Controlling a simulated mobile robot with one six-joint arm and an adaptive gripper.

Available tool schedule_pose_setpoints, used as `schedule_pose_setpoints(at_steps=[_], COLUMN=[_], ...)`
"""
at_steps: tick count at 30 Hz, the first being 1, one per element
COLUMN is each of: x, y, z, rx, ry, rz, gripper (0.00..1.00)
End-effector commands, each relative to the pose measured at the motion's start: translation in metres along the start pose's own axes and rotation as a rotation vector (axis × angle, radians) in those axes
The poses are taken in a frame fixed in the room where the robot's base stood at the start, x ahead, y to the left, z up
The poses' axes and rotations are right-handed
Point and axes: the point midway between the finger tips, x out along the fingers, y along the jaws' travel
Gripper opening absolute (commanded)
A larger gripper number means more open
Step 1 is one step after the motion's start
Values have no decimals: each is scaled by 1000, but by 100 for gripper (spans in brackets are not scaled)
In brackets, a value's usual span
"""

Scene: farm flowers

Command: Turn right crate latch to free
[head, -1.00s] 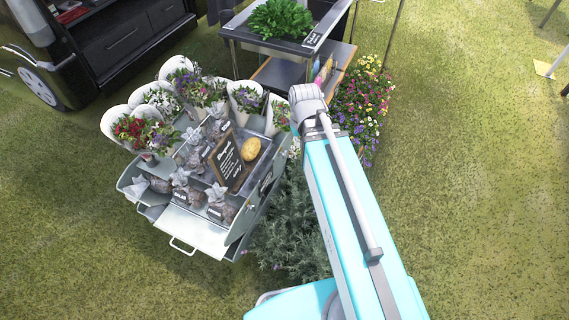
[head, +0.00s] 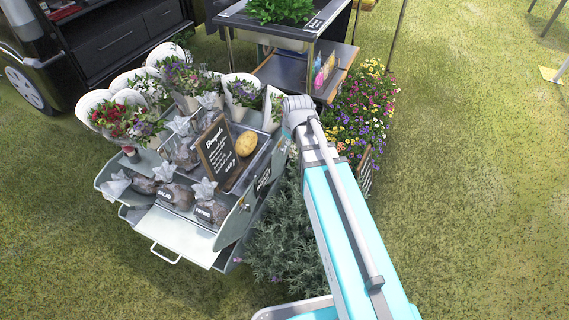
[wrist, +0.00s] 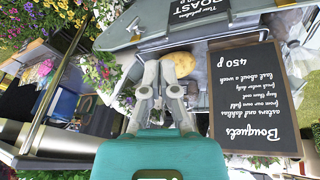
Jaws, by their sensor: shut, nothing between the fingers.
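The grey metal display crate (head: 228,228) stands left of my arm, with its tray front pulled out. A small fitting (head: 245,207) on its right side near the front corner may be the right latch; it is too small to tell its position. In the wrist view a similar small fitting (wrist: 135,28) shows on the grey panel beside the black "ROAST" sign (wrist: 198,18). My gripper (wrist: 161,66) is shut and empty, in front of the crate near a yellow potato-like item (wrist: 181,61). In the head view my own arm hides the gripper.
Wrapped bouquets (head: 130,115), labelled bags (head: 175,195) and a "Bouquets" board (head: 217,150) fill the crate. A leafy grey-green bush (head: 285,240) stands close on its right. A flower bed (head: 365,105) and dark table (head: 300,75) stand behind. Grass (head: 470,200) at right is open.

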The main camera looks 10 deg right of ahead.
Motion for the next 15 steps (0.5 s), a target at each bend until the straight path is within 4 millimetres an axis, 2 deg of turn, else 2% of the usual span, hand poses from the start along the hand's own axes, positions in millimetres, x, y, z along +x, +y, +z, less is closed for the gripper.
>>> schedule_pose_setpoints(at_steps=[1,9,15], x=[22,78,112], y=[1,8,13], z=[0,-11,-18], rx=[-22,-145,-226], ry=[12,69,106], rz=[6,42,70], gripper=[0,0,0])
